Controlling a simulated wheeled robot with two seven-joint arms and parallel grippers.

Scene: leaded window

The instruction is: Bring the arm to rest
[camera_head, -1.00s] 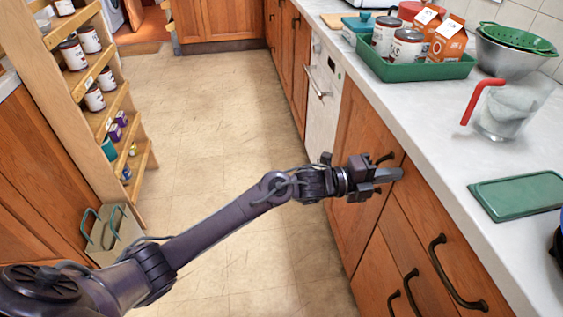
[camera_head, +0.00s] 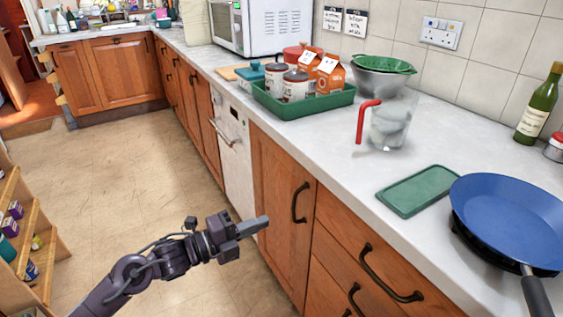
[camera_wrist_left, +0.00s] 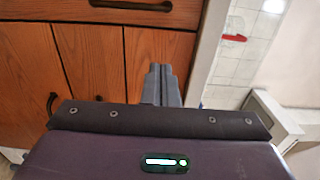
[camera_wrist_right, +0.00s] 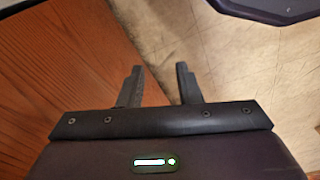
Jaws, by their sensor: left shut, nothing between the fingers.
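My left gripper (camera_head: 252,227) is shut and empty. In the head view it reaches in from the lower left and points right, in front of the wooden cupboard door (camera_head: 280,205) below the counter. In the left wrist view its fingers (camera_wrist_left: 161,84) lie together, with cupboard and drawer fronts beyond them. My right gripper is outside the head view. In the right wrist view its fingers (camera_wrist_right: 157,86) stand apart with nothing between them, over a wooden surface (camera_wrist_right: 60,60) and the tiled floor.
The counter (camera_head: 330,160) holds a green tray (camera_head: 290,107) of tins and cartons, a jug with a red handle (camera_head: 390,122), a green board (camera_head: 417,190) and a blue pan (camera_head: 512,217). A shelf unit (camera_head: 28,240) stands at left. The floor (camera_head: 130,190) between is clear.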

